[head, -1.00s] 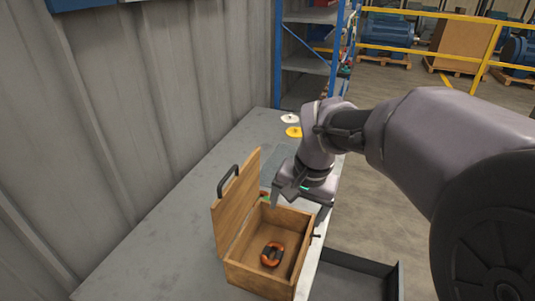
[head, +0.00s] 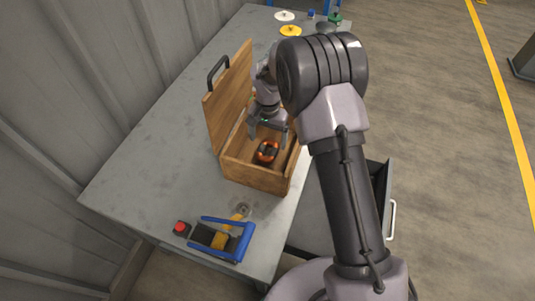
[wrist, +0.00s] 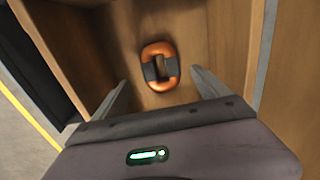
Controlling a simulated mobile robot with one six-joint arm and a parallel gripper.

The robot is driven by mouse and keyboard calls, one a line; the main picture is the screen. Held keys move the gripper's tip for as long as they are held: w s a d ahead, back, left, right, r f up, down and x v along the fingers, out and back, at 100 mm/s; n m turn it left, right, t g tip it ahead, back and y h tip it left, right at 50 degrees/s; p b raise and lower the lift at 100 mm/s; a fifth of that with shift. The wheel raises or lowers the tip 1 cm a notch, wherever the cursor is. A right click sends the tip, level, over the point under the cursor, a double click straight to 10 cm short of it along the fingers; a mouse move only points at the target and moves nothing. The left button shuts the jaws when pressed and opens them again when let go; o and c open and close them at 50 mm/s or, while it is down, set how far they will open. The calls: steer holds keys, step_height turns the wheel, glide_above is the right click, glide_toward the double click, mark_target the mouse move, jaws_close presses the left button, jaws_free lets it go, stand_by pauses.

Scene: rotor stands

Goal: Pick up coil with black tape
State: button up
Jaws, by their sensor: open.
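The coil with black tape (head: 267,151) is an orange-copper ring with black bands. It lies on the floor of an open wooden box (head: 254,179) on the table. In the wrist view the coil (wrist: 153,62) shows whole, an oblong ring with black tape on both long sides. My gripper (head: 267,137) is over the box, its fingers apart and empty. In the wrist view my gripper (wrist: 158,80) has one finger to the left and one to the right, with the coil ahead between and beyond the tips. The gap from the fingertips to the coil is hard to judge.
The box's raised lid (head: 229,98) with a black handle stands on the left. A blue-framed device (head: 228,240) and a red button (head: 181,228) are at the table's near end. White (head: 284,16) and yellow (head: 290,31) discs lie at the far end.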

mark_target(268, 153)
step_height(268, 153, down, 5)
steer(key=b, duration=0.2)
steer(key=shift+f+b, duration=0.15)
steer(key=shift+b, duration=0.2)
steer(key=shift+c, duration=0.4)
steer(key=shift+r, duration=0.2)
jaws_close()
